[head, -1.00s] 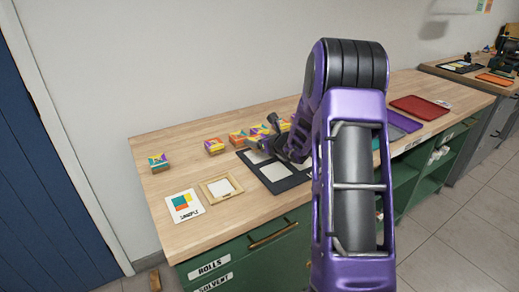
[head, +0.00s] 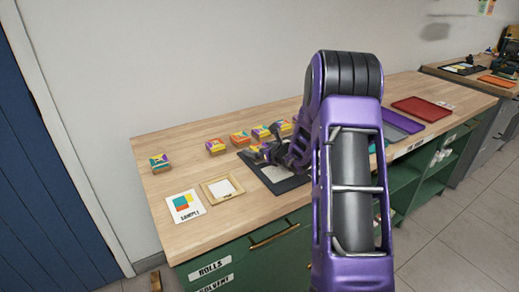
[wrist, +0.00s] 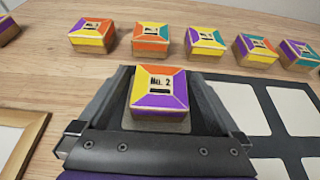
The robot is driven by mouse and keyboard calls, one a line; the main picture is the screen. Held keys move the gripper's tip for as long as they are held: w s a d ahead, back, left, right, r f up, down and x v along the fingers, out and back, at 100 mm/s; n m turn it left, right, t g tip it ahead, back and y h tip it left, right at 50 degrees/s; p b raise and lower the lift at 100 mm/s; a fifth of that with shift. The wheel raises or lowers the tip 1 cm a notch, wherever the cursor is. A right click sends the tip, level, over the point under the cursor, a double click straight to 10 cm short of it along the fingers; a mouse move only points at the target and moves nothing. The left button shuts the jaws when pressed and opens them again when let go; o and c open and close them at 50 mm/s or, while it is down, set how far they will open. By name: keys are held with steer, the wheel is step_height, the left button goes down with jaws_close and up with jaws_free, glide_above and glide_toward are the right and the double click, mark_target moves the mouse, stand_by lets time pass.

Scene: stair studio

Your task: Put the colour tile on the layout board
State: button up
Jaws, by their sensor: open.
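The colour tile (wrist: 159,91) with orange, yellow and purple sides and a "No. 2" label is between the fingers of my gripper (wrist: 160,100) in the wrist view. My gripper is open, with a finger on each side of the tile. The tile is over a pale cell of the dark layout board (wrist: 252,140), and appears to sit on it. In the head view the board (head: 290,185) lies on the wooden counter, partly hidden by my arm and gripper (head: 268,155).
Several other colour tiles stand in a row behind the board, one (head: 215,146) nearest the left group and another (head: 160,163) apart at far left. A wooden frame (head: 207,193) and a sample card (head: 184,206) lie left of the board. A red tray (head: 420,108) is to the right.

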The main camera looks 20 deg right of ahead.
steer(key=p+v, duration=0.1)
steer(key=v, duration=1.1)
steer(key=shift+r, duration=0.2)
